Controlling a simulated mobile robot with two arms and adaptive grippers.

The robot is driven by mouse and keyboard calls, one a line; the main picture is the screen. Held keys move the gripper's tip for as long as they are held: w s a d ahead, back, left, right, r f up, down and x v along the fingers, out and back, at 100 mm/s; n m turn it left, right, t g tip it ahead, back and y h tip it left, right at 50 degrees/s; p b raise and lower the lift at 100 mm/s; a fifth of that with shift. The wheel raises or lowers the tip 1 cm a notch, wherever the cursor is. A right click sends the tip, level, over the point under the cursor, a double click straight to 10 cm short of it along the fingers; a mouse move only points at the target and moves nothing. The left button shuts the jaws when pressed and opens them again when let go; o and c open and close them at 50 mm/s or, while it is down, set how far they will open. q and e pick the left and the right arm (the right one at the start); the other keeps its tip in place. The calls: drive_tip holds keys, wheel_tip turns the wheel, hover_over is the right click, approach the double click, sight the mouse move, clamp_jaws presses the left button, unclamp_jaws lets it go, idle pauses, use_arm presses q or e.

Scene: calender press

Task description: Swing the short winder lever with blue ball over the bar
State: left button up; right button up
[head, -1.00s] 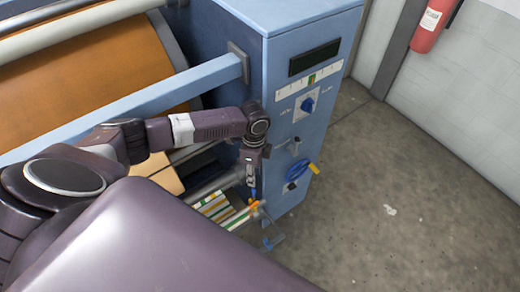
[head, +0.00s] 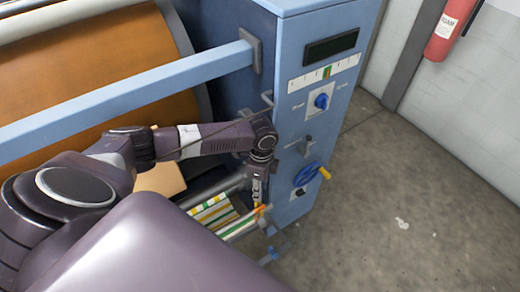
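My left gripper (head: 259,203) points down in front of the machine's lower front, beside the corner of the blue cabinet. It is small in the picture, and whether its fingers are open or shut is unclear. An orange end shows right by its fingertips; I cannot tell if they touch. A small blue part (head: 268,257) on a short arm shows low beneath the gripper. I cannot tell whether it is the winder lever's blue ball. A metal bar (head: 226,184) runs to the cabinet just behind the gripper. My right gripper is not in view.
The blue cabinet (head: 290,60) carries a blue dial knob (head: 321,101), a grey lever (head: 307,143) and a blue handwheel (head: 306,174) with a yellow handle. A light-blue beam (head: 130,92) crosses the machine at left. A fire extinguisher (head: 446,30) hangs at right. The floor there is clear.

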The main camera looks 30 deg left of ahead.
use_arm(q)
drive_tip(key=shift+c, duration=1.7)
clamp_jaws()
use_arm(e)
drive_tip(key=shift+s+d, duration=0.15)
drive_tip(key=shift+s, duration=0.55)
use_arm(q)
drive_tip(key=shift+r, duration=0.1)
